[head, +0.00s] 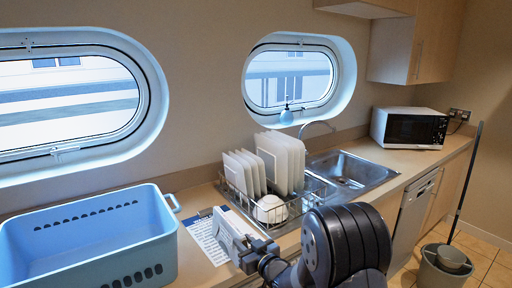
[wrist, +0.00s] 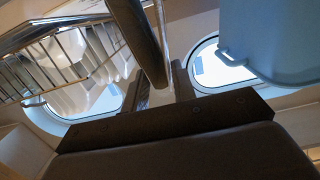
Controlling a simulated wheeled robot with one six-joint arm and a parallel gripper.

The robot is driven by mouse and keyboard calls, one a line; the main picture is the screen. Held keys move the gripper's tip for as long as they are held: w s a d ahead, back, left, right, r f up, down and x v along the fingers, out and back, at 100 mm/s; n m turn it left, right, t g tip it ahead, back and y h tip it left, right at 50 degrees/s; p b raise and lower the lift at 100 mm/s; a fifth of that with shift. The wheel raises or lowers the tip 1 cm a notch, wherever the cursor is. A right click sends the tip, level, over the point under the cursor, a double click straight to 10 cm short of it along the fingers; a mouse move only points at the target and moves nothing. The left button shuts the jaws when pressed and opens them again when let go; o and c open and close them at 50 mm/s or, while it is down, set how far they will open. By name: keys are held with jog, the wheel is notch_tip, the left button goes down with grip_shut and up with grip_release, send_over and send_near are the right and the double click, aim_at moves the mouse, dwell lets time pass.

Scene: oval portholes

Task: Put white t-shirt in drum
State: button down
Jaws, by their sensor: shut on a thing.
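My gripper (head: 236,240) is low over the counter, in front of the dish rack and right of the blue basket. I cannot pick out a white t-shirt for certain in either view. No drum shows in either view.
A blue basket (head: 88,238) stands at the left; its inside is only partly visible. A wire dish rack (head: 304,203) holds white plates (head: 281,160) and a bowl (head: 270,208). A printed sheet (head: 205,238) lies between them. A sink (head: 350,172), microwave (head: 409,128) and floor bucket (head: 443,266) are to the right.

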jog(key=shift+r+p, duration=0.5)
jog(key=shift+r, duration=1.05)
